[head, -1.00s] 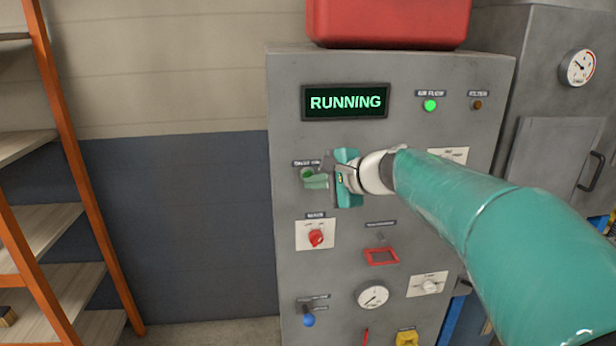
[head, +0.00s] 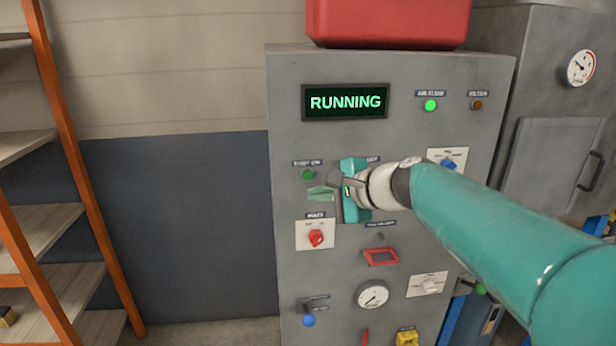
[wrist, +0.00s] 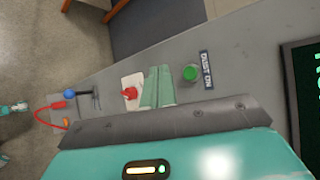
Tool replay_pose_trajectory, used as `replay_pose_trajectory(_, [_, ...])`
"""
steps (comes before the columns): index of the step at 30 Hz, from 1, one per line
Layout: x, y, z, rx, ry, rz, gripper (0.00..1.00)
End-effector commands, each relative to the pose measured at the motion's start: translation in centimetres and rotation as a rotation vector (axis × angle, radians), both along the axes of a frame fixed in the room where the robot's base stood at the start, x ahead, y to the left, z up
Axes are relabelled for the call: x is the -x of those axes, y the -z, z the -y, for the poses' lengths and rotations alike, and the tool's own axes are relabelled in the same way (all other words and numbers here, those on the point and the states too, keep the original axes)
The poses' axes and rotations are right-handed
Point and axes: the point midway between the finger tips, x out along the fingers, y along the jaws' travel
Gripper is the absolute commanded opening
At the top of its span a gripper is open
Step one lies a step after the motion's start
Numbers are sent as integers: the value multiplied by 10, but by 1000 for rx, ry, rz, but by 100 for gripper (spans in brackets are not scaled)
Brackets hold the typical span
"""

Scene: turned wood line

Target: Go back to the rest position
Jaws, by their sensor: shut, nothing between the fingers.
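My gripper (head: 322,194) is in front of the grey control panel (head: 287,130) in the head view, just below and right of the green dust-on button (head: 308,174). Its pale green fingers are shut with nothing between them. The fingers (wrist: 157,88) also show in the wrist view, between the green button (wrist: 190,73) and the red rotary switch (wrist: 129,93). The fingers look apart from the button. The display (head: 345,102) reads RUNNING, and a green lamp (head: 430,105) is lit.
The panel also carries a red switch (head: 316,238), a gauge (head: 372,295), a blue-knobbed lever (head: 308,320) and a blue knob (head: 447,165). A red box (head: 388,22) sits on top. An orange-framed shelf (head: 66,150) stands at left. Clear wall lies between shelf and panel.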

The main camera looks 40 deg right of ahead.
Motion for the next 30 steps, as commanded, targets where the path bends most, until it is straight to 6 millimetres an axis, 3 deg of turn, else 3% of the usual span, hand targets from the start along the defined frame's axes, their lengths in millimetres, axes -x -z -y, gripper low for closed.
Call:
replay_pose_trajectory(16, [0, 0, -1, 1, -2, -1, 0])
replay_pose_trajectory(19, [-2, 3, -13, 33, -40, -13, 0])
replay_pose_trajectory(23, [-5, 18, -65, 178, -205, -66, 0])
replay_pose_trajectory(26, [2, 39, -127, 386, -421, -127, 0])
replay_pose_trajectory(30, [30, 79, -209, 779, -775, -218, 0])
